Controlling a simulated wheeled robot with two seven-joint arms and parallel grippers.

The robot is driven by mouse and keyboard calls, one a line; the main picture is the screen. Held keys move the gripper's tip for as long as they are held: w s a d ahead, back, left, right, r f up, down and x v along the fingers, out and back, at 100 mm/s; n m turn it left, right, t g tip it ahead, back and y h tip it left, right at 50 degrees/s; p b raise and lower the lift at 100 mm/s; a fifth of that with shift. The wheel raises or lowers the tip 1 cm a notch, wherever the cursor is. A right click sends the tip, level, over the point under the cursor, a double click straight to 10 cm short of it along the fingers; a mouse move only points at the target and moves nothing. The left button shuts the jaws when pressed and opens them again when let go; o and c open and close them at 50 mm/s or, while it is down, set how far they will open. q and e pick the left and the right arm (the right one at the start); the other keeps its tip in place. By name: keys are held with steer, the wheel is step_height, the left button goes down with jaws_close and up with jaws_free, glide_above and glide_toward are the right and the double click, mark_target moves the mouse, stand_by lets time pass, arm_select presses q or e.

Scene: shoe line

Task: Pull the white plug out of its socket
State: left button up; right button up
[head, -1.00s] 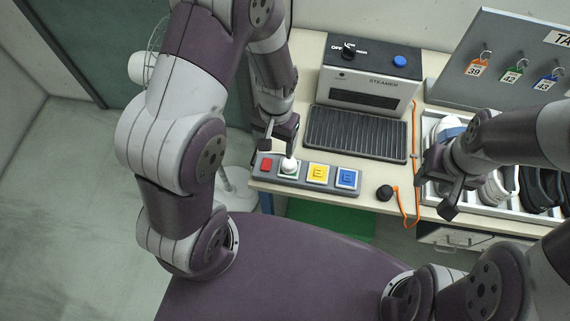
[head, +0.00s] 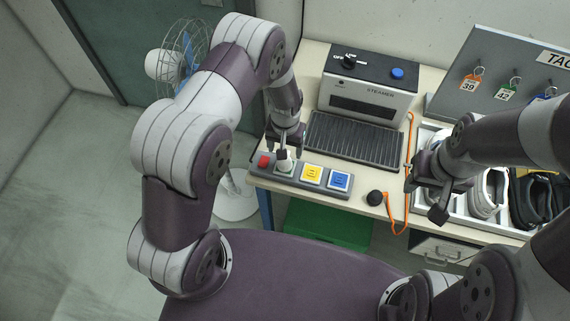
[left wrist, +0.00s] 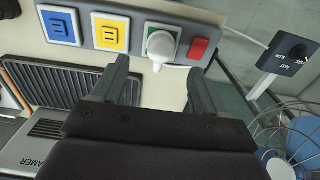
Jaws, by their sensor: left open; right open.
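The white plug (head: 284,163) sits in its socket in the grey strip (head: 262,180), between a red switch and a yellow socket. In the left wrist view the plug (left wrist: 161,46) is a round white body in a green-rimmed socket, with a white stub towards me. My left gripper (head: 287,150) is over the plug; in the left wrist view its two open fingers (left wrist: 160,82) point at the strip, one towards each side of the plug, and nothing is between them. In the head view the fingertips partly hide the plug. My right gripper (head: 425,200) is open and empty by the shoe tray.
A yellow socket (head: 312,174) and a blue socket (head: 340,181) lie right of the plug, a red switch (head: 263,161) left. The steamer (head: 366,95) stands behind. A black knob (head: 374,198) with an orange cord is at the bench edge. A fan (head: 178,60) stands left.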

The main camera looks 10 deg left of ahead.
mark_target(285, 161)
arm_select(q)
step_height(285, 161, down, 8)
steer(key=b, duration=0.5)
steer(key=shift+w+a+f+b, duration=0.1)
steer(key=shift+f+b, duration=0.05)
steer(key=shift+b, duration=0.25)
stand_by(0.4)
jaws_close()
steer(key=shift+r+p, duration=2.4)
steer(key=shift+r, duration=0.7)
